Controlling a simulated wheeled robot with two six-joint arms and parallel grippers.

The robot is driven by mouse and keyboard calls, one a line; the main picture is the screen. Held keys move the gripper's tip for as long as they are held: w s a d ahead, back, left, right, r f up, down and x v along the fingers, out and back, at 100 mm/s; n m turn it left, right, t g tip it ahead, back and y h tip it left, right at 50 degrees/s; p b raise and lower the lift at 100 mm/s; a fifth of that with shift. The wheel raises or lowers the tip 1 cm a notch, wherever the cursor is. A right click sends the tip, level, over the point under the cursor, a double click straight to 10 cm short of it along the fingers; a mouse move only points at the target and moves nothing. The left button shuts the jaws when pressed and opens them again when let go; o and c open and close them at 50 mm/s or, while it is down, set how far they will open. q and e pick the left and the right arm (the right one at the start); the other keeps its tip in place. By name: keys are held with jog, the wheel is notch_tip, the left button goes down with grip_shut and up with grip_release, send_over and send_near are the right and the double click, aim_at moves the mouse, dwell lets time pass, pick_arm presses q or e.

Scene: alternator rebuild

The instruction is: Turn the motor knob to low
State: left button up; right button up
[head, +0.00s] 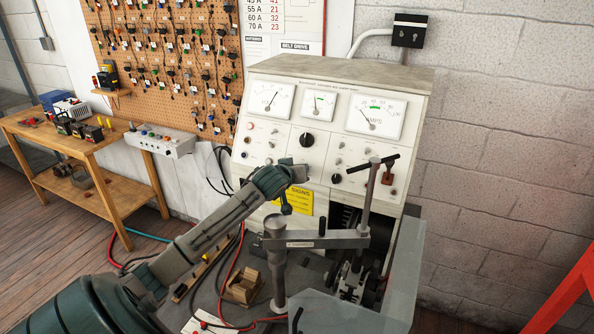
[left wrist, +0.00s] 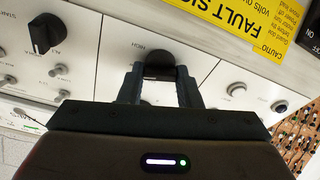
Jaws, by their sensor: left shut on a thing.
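The test bench (head: 340,69) has a sloped white control panel with meters and knobs. My left gripper (head: 300,172) is at the lower left part of this panel and hides the knob it is on. In the left wrist view, my left gripper (left wrist: 160,78) is shut on a round black knob (left wrist: 155,56), with one finger on each side. An upside-down label that seems to read HIGH is beside the knob. The knob's pointer and exact setting are hidden between the fingers. My right gripper is not in view.
Another black knob (left wrist: 46,33) and small toggle switches are nearby on the panel. A yellow caution label (head: 292,199) is just below my gripper. A metal clamp arm with a T-handle (head: 371,166) stands in front of the panel's right side.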

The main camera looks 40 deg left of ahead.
pick_arm(q)
jog(key=shift+n, duration=1.2)
jog(key=o, duration=1)
